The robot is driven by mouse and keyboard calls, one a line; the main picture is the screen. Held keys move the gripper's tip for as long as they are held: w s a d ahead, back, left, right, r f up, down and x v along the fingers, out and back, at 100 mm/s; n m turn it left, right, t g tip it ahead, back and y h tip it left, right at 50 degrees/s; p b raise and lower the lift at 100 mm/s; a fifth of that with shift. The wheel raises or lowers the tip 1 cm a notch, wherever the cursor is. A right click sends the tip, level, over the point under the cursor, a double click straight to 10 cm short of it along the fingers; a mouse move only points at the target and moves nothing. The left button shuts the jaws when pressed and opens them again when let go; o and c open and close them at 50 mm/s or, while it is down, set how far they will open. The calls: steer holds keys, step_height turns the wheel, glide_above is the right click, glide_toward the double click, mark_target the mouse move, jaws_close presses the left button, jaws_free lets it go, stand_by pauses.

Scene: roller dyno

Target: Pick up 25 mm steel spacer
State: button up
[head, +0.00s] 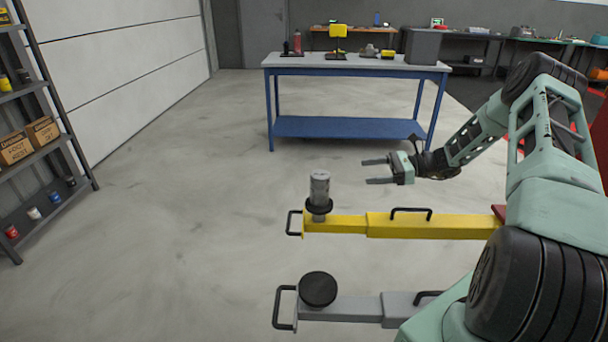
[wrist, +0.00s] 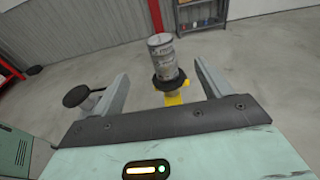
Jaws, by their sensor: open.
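The steel spacer (head: 320,186) is a short grey cylinder. It stands upright on the black round pad (head: 319,206) at the end of a yellow lift arm (head: 390,225). My gripper (head: 374,171) is open and empty, to the right of the spacer in the head view, with its fingers pointing left toward it. In the wrist view the spacer (wrist: 162,54) appears ahead, between and beyond the two fingertips (wrist: 160,72). The fingers do not visibly touch it. The spacer's underside is hidden by the pad.
A grey lift arm (head: 350,307) with a bare black pad (head: 318,289) lies nearer the camera. Black handles stick up from both arms. A blue workbench (head: 350,127) stands behind, and a shelf rack (head: 45,140) stands at the left. The floor between is clear.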

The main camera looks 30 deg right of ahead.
steer(key=p, duration=0.3)
glide_toward(314, 174)
steer(key=f+x, duration=0.1)
steer(key=x, duration=0.4)
steer(key=p+x, duration=0.1)
steer(key=x, duration=0.4)
steer(key=shift+r, duration=0.2)
steer(key=c, duration=1.2)
